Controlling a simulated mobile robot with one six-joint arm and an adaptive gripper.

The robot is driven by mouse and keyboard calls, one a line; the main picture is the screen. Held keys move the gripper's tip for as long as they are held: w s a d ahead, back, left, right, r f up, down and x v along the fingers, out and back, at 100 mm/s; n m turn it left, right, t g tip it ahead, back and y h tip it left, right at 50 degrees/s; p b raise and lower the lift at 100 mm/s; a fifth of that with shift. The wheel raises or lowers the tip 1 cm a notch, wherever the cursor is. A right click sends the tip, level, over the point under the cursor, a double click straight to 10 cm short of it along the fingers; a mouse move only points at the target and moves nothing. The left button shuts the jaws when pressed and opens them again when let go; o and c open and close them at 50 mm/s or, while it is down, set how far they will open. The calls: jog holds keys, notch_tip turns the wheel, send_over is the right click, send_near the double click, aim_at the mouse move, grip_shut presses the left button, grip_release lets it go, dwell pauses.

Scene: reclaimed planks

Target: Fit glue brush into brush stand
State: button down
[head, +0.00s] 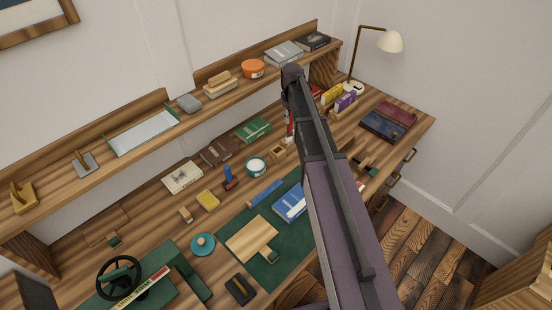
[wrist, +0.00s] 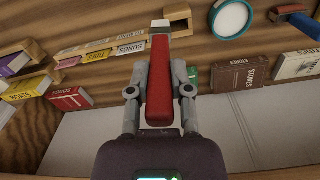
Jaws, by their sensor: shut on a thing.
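My gripper (wrist: 161,70) is shut on the glue brush (wrist: 160,85), its two fingers on either side of the red handle. The brush has a pale end at the top of the wrist view. In the head view a bit of the red brush (head: 289,122) shows left of my arm, which hides the fingers. A small wooden holder with a dark opening, which looks like the brush stand (wrist: 177,14), lies just beyond the brush's pale end in the wrist view. It also shows in the head view (head: 281,149), on the bench. The brush appears apart from it.
A teal round tin (head: 256,167) and a blue stamp-like tool (head: 229,180) stand left of the holder. A green book (head: 253,130) is behind. Several small books (wrist: 100,50) stand to the other side. A raised shelf (head: 140,150) runs along the back.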

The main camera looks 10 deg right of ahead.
jog(key=n, duration=0.2)
send_over(278, 154)
jog(key=w, duration=0.2)
jog(key=shift+s+d+f+b, duration=0.1)
jog(key=shift+d+f+b, duration=0.1)
jog(key=shift+f+b, duration=0.15)
notch_tip(278, 154, down, 6)
jog(key=b, duration=0.6)
jog(key=shift+f, duration=0.15)
jog(key=shift+f+b, duration=1.85)
jog(key=shift+b, duration=0.2)
jog(key=shift+f, duration=0.2)
